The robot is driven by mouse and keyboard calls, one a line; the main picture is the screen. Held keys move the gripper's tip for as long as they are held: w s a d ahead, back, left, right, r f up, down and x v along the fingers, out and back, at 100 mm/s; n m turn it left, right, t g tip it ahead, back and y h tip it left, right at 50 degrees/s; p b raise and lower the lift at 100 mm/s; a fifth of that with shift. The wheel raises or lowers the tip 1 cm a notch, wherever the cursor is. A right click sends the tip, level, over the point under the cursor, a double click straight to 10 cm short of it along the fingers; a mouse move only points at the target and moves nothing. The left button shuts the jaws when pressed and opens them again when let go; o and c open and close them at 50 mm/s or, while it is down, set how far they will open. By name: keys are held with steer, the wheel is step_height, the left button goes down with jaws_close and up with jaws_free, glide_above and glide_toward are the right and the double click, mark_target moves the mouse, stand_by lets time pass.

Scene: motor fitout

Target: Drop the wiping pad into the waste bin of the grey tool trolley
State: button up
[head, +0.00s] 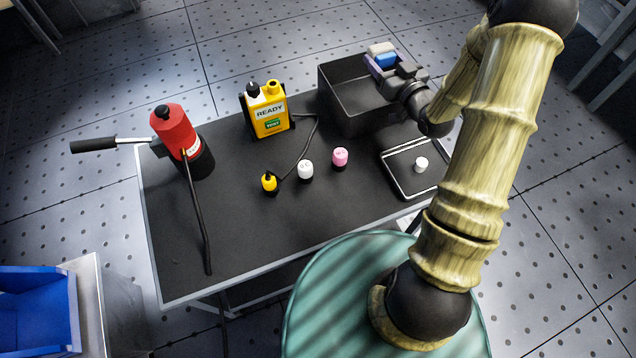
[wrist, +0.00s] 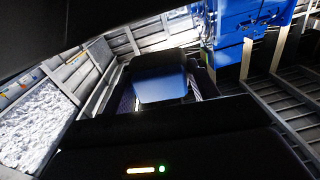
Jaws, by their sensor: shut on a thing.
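The wiping pad (head: 386,61) looks like a small blue block. My gripper (head: 381,59) is shut on it, with a pale finger on one side and a purple one on the other. The pad also shows as a blue block in the wrist view (wrist: 160,86). The waste bin (head: 350,112) is a dark open box at the back right of the trolley top (head: 235,225). In the head view my gripper and the pad appear above the bin's far right part. My wrist hides some of the bin's right side, and the height above the rim is hard to tell.
White (head: 305,170), pink (head: 340,157) and yellow (head: 269,182) small items stand mid-top. A red pump (head: 175,130) stands far left.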

steer(key=o, duration=1)
steer(key=shift+p+v, duration=1.65)
steer(key=shift+v, duration=7.05)
